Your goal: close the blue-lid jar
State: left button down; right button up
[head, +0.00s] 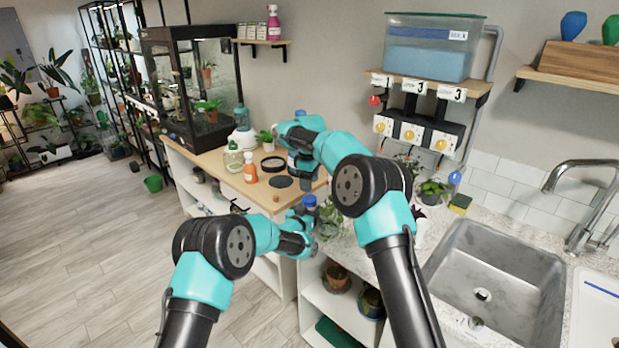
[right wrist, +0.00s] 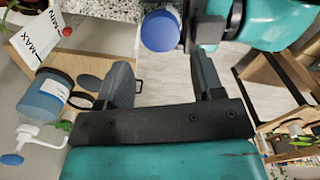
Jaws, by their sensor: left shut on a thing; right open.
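The blue-lid jar shows by its round blue lid (head: 310,200) just above my left gripper (head: 303,218) in the head view. My left gripper is shut on the jar and holds it up in front of the wooden bench; the jar's body is mostly hidden. In the right wrist view the blue lid (right wrist: 161,30) appears as a disc at the top, beside a dark finger of my left gripper. My right gripper (head: 308,178) is open and empty, above and apart from the lid. Its two dark fingers (right wrist: 165,82) have nothing between them. I cannot tell how tightly the lid sits.
The wooden bench (head: 215,160) carries an orange spray bottle (head: 250,170), a dark disc (head: 281,182) and a black ring (head: 272,164). A bottle of blue liquid (right wrist: 42,97) shows in the right wrist view. A sink (head: 495,280) lies right; leafy plants stand near the jar.

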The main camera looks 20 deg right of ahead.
aim_at(309, 198)
jog(key=shift+f, duration=3.2)
jog(key=c, duration=0.7)
jog(key=o, duration=1.1)
jog(key=shift+c, duration=0.2)
jog(key=shift+a, duration=0.1)
notch_tip(309, 198, up, 12)
